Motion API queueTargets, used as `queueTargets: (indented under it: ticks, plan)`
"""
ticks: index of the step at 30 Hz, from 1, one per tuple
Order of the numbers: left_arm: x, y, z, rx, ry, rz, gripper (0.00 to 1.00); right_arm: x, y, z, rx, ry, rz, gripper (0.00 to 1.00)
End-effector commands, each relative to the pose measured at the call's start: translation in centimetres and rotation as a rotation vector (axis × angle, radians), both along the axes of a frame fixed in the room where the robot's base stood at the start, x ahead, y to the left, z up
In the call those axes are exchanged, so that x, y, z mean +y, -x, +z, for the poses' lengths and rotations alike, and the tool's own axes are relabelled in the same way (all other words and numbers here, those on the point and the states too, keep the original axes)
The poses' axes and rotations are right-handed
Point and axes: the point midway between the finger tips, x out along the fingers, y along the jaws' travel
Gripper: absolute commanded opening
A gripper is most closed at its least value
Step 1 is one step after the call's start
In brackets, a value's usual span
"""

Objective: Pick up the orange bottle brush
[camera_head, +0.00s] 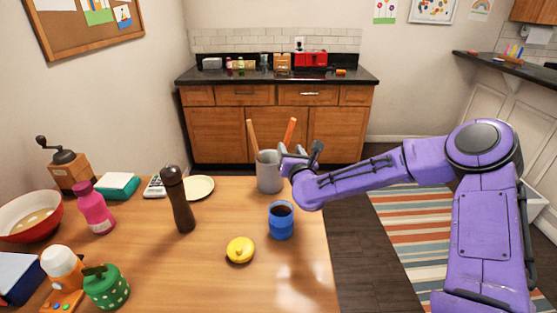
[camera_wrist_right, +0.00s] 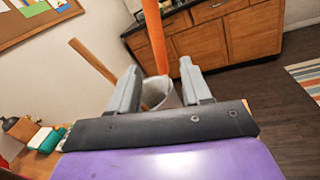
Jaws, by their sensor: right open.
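A grey cup (camera_head: 270,172) stands at the table's far right edge with two handles sticking up from it. The right handle is brighter orange and appears to be the orange bottle brush (camera_head: 289,132); its lower end is hidden. The left one is a browner handle (camera_head: 252,138). My right gripper (camera_head: 298,158) is at the cup's right side. In the right wrist view the gripper (camera_wrist_right: 159,75) is open, with the orange bottle brush (camera_wrist_right: 154,35) showing between its fingers. I cannot tell whether they touch it. My left gripper is out of view.
A blue mug (camera_head: 281,222) stands just in front of the cup, below my right forearm. A yellow round object (camera_head: 240,250), a dark pepper mill (camera_head: 178,200) and a white plate (camera_head: 199,188) are to the left. The table's front right is clear.

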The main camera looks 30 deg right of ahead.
Motion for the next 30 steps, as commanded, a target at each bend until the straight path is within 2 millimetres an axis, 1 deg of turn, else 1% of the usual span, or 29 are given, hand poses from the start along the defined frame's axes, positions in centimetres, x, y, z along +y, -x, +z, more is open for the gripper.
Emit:
queueTargets:
  ticks: [2, 6, 9, 12, 17, 18, 20, 21, 22, 23, 30]
  plan:
    - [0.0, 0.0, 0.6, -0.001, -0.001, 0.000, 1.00, -0.4, -0.8, 0.3, 0.001, 0.002, -0.001, 0.48]
    - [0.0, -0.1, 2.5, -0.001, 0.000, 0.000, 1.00, -1.4, -3.1, 1.0, 0.002, 0.005, -0.001, 0.48]
    - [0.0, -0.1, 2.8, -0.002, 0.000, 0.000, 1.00, -2.0, -4.5, 0.6, 0.001, 0.003, -0.002, 0.48]
    - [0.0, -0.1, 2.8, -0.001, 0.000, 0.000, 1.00, -2.3, -5.1, 0.5, 0.001, 0.001, -0.001, 0.48]
    - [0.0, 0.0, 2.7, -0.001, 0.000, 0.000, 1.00, -2.3, -5.1, 0.4, -0.001, -0.001, -0.001, 0.48]
    - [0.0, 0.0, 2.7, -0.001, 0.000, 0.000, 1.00, -2.3, -5.1, 0.4, -0.001, -0.001, -0.001, 0.45]
    - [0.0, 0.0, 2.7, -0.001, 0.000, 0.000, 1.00, -2.3, -5.1, 0.4, -0.001, -0.001, -0.002, 0.25]
    - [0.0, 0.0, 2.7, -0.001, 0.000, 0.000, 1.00, -2.3, -5.1, 0.4, -0.001, -0.001, -0.002, 0.12]
    - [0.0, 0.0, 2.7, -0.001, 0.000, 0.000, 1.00, -2.3, -5.1, 0.4, -0.001, -0.001, -0.002, 0.03]
    - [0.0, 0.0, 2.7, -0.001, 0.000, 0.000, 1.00, -2.3, -5.1, 0.4, -0.001, -0.001, -0.002, 0.00]
    - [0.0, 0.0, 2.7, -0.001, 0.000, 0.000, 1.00, -2.3, -5.1, 0.5, -0.001, -0.001, -0.002, 0.00]
